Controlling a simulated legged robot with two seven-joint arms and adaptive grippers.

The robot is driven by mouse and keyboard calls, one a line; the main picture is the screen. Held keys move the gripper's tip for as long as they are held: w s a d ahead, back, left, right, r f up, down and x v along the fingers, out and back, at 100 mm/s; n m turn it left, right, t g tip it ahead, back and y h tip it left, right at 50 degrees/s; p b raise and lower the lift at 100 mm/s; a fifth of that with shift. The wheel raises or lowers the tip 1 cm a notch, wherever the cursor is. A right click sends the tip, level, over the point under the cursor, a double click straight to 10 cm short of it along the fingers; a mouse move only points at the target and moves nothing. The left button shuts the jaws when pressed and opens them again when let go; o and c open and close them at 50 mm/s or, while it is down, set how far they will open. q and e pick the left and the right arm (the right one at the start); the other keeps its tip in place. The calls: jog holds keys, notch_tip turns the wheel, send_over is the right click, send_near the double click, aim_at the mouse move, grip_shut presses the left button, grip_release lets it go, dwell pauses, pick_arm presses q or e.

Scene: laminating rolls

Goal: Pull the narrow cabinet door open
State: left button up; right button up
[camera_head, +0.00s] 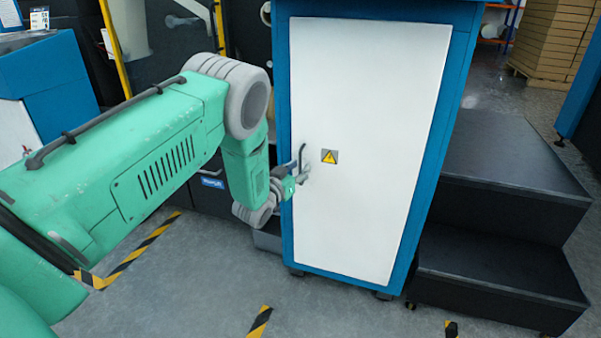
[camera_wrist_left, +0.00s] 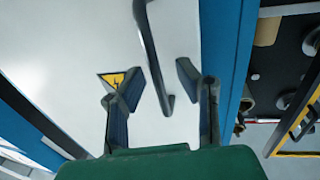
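The narrow cabinet door (camera_head: 365,110) is a tall white panel in a blue frame, and it looks shut. It fills much of the left wrist view (camera_wrist_left: 70,45). A dark bar handle (camera_head: 301,155) sits near its left edge; in the left wrist view the handle (camera_wrist_left: 151,48) runs down between the fingers. My left gripper (camera_head: 301,178) is at the handle in the head view. In the left wrist view its fingers (camera_wrist_left: 160,86) are apart, one on each side of the handle's lower end, with gaps visible. I cannot tell whether either finger touches it. My right gripper is not in view.
A yellow warning sticker (camera_head: 329,156) is on the door beside the handle. Dark steps (camera_head: 505,210) stand close on the cabinet's right. Grey floor (camera_head: 210,285) with yellow-black tape lies in front. Stacked boxes (camera_head: 555,45) are at the back right.

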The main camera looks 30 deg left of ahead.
pick_arm(q)
jog(key=shift+w, duration=0.3)
jog(key=shift+d, duration=0.1)
grip_shut()
